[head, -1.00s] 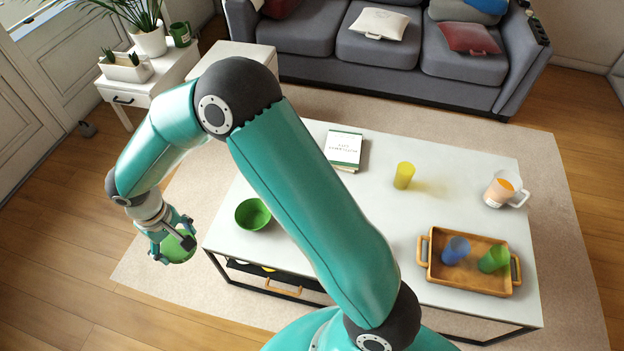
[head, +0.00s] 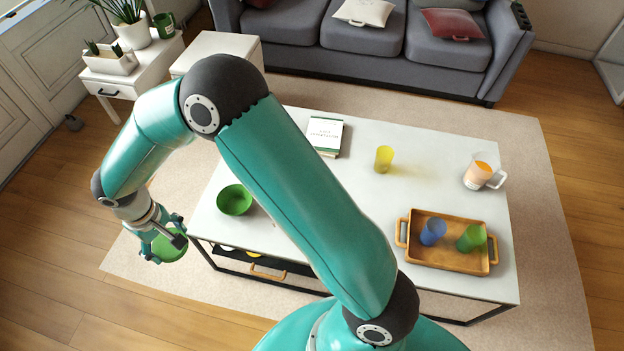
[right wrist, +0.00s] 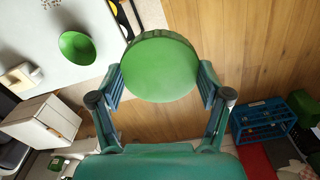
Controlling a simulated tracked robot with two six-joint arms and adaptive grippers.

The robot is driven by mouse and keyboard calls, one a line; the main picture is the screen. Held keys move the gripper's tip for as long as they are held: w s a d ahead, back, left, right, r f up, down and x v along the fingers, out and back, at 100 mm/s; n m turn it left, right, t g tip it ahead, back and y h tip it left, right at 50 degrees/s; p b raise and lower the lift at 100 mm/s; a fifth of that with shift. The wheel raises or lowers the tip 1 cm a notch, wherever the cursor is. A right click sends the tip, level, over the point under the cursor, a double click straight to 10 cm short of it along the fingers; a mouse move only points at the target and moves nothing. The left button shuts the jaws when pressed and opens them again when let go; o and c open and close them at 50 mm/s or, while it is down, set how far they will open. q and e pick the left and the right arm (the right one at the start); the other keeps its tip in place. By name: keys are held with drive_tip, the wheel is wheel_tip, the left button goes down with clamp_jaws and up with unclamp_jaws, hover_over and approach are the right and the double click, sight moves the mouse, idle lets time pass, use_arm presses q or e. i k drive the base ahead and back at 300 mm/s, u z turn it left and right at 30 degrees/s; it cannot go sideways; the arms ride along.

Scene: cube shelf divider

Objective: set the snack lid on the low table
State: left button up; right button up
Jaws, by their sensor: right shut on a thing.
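The snack lid is a round green disc (right wrist: 160,66) held between the two fingers of my right gripper (right wrist: 160,84) in the right wrist view. In the head view the lid (head: 170,247) is partly hidden by my right gripper (head: 163,242), which is shut on it, left of the low table's left end and over the rug. The low table (head: 300,190) has a white top and dark legs. A green bowl (head: 235,200) sits on its left part; it also shows in the right wrist view (right wrist: 77,47). My left gripper is not in view.
A book (head: 325,133), a yellow cup (head: 384,159) and a mug with orange contents (head: 480,172) stand on the table. A wooden tray (head: 447,256) holds a blue cup (head: 433,231) and a green cup (head: 471,238). My arm hides the table's middle.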

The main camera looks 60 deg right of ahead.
sight(359, 194)
drive_tip(key=z, duration=0.15)
drive_tip(key=k, duration=0.3)
drive_tip(key=z, duration=0.95)
drive_tip(key=i, duration=0.65)
drive_tip(key=z, duration=0.05)
